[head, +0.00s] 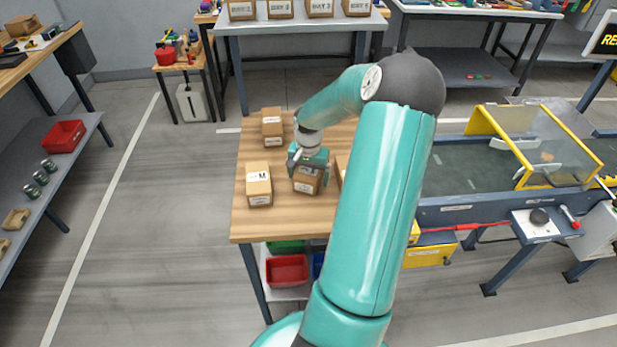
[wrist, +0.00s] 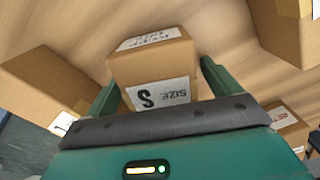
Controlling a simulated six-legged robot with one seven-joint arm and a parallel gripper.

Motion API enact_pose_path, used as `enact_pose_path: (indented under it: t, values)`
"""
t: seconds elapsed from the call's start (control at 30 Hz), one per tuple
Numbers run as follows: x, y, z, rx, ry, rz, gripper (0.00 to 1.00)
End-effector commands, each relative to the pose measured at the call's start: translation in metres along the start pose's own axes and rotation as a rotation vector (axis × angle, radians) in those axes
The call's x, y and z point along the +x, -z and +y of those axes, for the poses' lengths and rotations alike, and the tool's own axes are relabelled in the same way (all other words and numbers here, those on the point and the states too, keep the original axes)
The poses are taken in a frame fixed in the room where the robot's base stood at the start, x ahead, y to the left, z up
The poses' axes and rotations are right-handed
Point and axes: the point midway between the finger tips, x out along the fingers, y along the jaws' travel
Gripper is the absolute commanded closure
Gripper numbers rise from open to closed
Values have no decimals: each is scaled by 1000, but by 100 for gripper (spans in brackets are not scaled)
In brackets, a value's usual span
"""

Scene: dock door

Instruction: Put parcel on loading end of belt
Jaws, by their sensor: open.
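My gripper (head: 308,165) is over the wooden table, reaching down at a brown cardboard parcel (head: 306,181). In the wrist view the parcel (wrist: 155,72) carries a white label reading "SIZE S" and stands between the two green fingers of my gripper (wrist: 155,92). The fingers are open, one on each side of it; whether either touches it I cannot tell. The belt (head: 460,165) is dark green and lies to the right of the table, partly behind my arm. Which end of it is the loading end I cannot tell.
Other parcels stand on the table (head: 241,218): one labelled M (head: 258,184) at left, a stack (head: 272,127) behind, and one partly hidden by my arm. A yellow-framed clear guard (head: 535,145) spans the belt. A control box (head: 540,224) stands before it.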

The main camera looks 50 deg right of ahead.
Motion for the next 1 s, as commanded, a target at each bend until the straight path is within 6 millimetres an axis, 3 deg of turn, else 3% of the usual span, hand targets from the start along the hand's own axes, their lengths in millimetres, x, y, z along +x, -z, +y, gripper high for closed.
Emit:
enact_pose_path:
  t: [0.13,0.4,0.77,1.0]
  values:
    - [0,0,0,0,0,0,15]
    - [-1,0,0,0,0,0,68]
    - [-6,0,0,1,0,0,69]
    - [-35,0,0,0,-1,3,69]
